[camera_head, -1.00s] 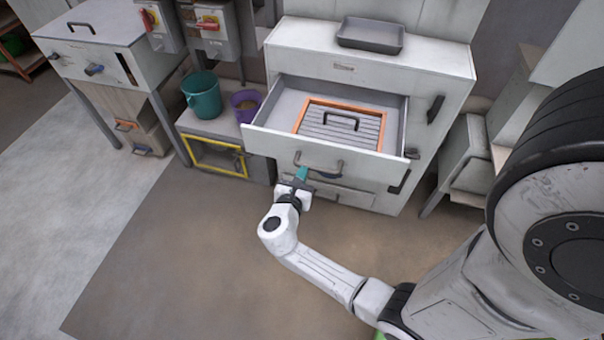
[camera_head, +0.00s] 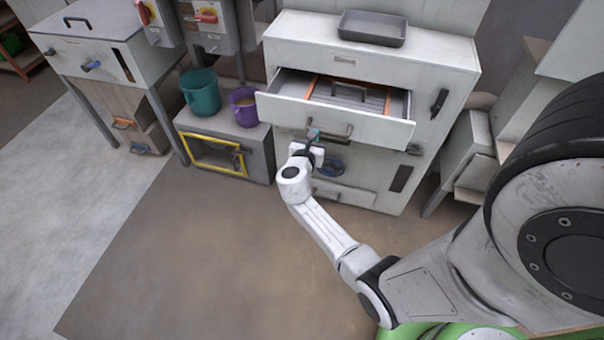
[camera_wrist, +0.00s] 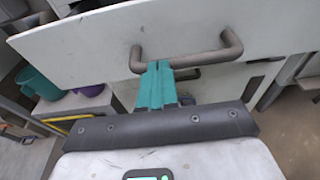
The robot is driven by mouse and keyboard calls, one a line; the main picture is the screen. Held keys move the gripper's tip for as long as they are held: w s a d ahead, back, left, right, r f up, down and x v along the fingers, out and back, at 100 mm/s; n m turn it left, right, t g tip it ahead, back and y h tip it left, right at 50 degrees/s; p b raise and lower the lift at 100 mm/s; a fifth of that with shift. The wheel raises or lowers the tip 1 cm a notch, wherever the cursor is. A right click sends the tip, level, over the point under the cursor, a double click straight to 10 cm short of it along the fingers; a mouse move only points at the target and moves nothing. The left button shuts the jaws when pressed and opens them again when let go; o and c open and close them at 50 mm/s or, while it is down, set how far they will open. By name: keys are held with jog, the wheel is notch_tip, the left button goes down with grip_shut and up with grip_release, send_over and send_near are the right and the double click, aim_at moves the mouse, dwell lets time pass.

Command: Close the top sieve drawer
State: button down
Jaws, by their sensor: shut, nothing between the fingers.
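The top sieve drawer (camera_head: 282,105) of the white cabinet is partly open, with an orange-framed sieve (camera_head: 318,88) lying inside. Its front, with a bar handle (camera_head: 330,132), faces me. My gripper (camera_head: 315,135) is shut and empty at the left part of that handle. In the wrist view the teal fingers (camera_wrist: 157,68) are together, their tips at the bar of the handle (camera_wrist: 195,60) near its left end. I cannot tell whether they touch the bar or the drawer front (camera_wrist: 85,50).
A grey tray (camera_head: 372,28) lies on the cabinet top (camera_head: 300,28). A teal bucket (camera_head: 201,92) and a purple bucket (camera_head: 244,106) stand to the left above a yellow-framed box (camera_head: 216,155). A lower drawer (camera_head: 345,193) is below. Floor at the front left is clear.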

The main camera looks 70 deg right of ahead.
jog(key=r+b+x, duration=0.1)
jog(key=b+x, duration=0.1)
jog(key=x, duration=0.3)
jog(key=b+x, duration=0.3)
jog(key=x, duration=0.2)
jog(key=r+b+x, duration=0.1)
jog(key=b+x, duration=0.1)
jog(key=x, duration=0.4)
jog(key=shift+d+r, duration=0.25)
jog(key=shift+r, duration=0.1)
jog(key=shift+d, duration=0.25)
jog(key=shift+w+r+b, duration=0.15)
jog(key=shift+r+b, duration=0.05)
jog(key=shift+b, duration=0.1)
jog(key=shift+d+r, duration=0.1)
jog(key=shift+r, duration=0.1)
jog(key=shift+a+p, duration=0.3)
jog(key=shift+p, duration=0.1)
jog(key=p+v, duration=0.3)
jog(key=v, duration=1)
jog(key=shift+a, duration=0.35)
